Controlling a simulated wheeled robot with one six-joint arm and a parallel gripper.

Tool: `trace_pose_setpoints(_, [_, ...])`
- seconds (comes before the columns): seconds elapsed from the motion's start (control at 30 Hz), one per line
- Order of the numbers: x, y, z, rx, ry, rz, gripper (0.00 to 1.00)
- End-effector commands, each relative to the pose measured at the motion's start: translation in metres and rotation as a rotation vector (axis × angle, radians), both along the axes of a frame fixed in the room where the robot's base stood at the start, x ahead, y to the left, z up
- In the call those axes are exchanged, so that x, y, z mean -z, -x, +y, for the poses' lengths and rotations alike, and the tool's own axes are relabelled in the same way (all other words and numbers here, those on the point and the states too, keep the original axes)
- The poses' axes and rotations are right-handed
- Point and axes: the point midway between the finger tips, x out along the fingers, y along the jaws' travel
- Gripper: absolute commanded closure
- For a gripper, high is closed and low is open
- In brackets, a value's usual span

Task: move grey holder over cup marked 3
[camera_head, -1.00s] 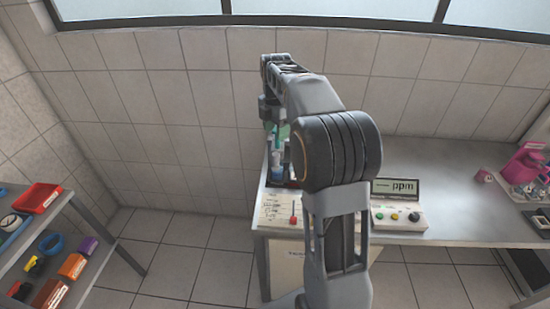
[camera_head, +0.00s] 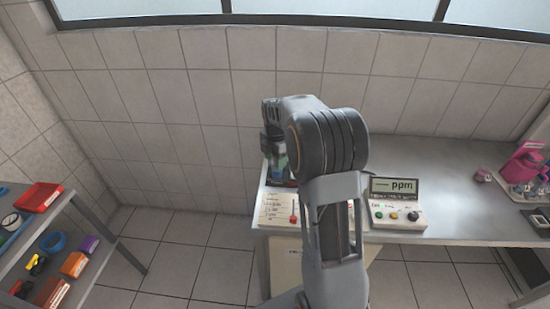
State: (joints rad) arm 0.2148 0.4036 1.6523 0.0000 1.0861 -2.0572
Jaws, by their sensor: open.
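My gripper (camera_head: 274,143) is open and points down at the left end of the metal table, over a rack. A blue cup (camera_head: 278,172) shows just below the fingers, with some green behind it. My arm covers most of the rack. I cannot make out a grey holder or a cup marked 3; they are hidden or too small to tell. Whether the fingers touch anything is unclear.
Pink equipment (camera_head: 522,165) stands at the right. A shelf with a red tray (camera_head: 39,197) stands at the left. The table's (camera_head: 430,165) middle right is clear.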

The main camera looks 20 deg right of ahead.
Motion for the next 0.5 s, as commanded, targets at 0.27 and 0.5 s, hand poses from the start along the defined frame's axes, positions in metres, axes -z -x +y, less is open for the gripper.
trace_pose_setpoints(0.27, [-0.0002,-0.0001,-0.0002,0.001,0.000,0.000,0.59])
trace_pose_setpoints(0.5, [-0.0005,-0.0001,-0.0002,0.000,0.000,-0.001,0.82])
